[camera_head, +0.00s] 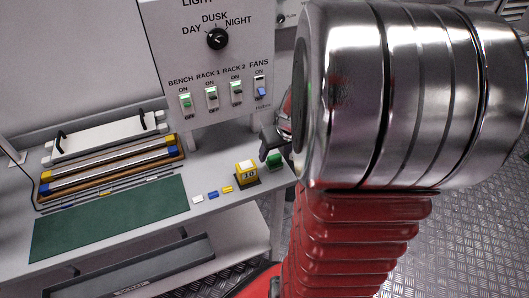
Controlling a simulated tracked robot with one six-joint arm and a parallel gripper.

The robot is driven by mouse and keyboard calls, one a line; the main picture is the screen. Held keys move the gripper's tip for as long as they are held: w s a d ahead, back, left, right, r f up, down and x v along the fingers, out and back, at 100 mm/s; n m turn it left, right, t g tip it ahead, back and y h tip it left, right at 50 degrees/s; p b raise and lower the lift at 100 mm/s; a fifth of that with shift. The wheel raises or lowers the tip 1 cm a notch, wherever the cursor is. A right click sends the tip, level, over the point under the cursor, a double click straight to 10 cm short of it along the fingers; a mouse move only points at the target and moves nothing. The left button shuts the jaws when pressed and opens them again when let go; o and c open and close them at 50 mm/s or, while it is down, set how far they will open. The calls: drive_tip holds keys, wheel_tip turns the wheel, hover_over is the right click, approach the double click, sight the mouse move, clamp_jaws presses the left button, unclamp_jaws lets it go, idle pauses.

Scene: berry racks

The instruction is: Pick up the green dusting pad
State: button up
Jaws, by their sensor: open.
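A small green block-like pad (274,161), which looks like the dusting pad, sits near the right end of the white bench, beside a yellow block. My gripper (267,148) shows as dark finger parts just above and at the left of the green pad. It is open, with no thing visibly held. My thick silver and red arm hides most of the gripper, and I cannot tell whether a finger touches the pad.
The yellow block (246,174) stands close left of the pad. Bars lie in a brown tray (181,150) behind. A switch panel (208,66) rises behind the bench.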

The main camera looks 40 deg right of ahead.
sight(275, 156)
drive_tip(key=shift+f, duration=0.15)
drive_tip(key=shift+x, duration=2.5)
drive_tip(key=shift+s+d, duration=0.1)
drive_tip(key=shift+d, duration=0.1)
drive_tip(key=c, duration=1.2)
drive_tip(key=shift+o, duration=0.2)
wheel_tip(275, 156, up, 10)
